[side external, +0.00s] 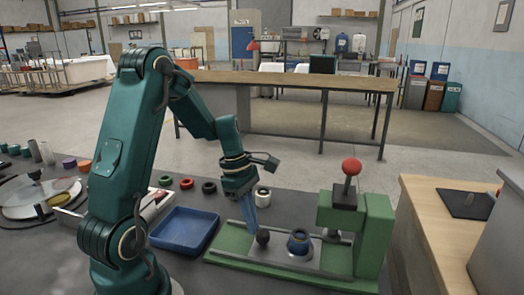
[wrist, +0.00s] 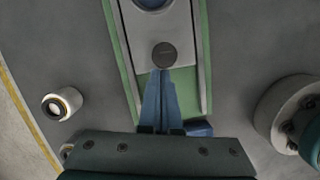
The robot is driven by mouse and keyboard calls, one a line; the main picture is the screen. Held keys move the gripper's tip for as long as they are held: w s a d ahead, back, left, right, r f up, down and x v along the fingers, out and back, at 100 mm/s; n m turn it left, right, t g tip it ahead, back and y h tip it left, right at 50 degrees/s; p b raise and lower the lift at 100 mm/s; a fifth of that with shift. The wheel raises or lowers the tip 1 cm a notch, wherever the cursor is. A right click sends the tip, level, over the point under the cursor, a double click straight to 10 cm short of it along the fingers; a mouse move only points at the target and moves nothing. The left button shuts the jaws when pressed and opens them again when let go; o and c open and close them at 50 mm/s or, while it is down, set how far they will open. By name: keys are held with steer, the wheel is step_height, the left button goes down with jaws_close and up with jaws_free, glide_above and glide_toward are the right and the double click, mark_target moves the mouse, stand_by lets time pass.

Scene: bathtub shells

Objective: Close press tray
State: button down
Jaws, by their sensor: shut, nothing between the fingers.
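The green press (side external: 372,235) with a red ball lever stands at the right end of its green base. Its grey sliding tray (side external: 282,256) lies on the base, extending out to the left of the press head. A blue ring-shaped part (side external: 299,241) sits on the tray, outside the press head. A dark round knob (side external: 263,238) stands on the tray's left end; it also shows in the wrist view (wrist: 164,55). My gripper (side external: 251,230) is shut and empty, with blue fingers pointing down just left of the knob. Whether the fingers touch the knob is unclear.
A blue bin (side external: 184,232) lies left of the press base. A white cylinder (side external: 263,196) and several coloured rings (side external: 187,184) stand behind on the grey table. A wooden bench (side external: 445,225) is at the right.

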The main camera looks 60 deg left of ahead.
mark_target(285, 245)
steer(key=w+d, duration=0.4)
steer(key=shift+w+d, duration=0.25)
steer(key=shift+d, duration=0.05)
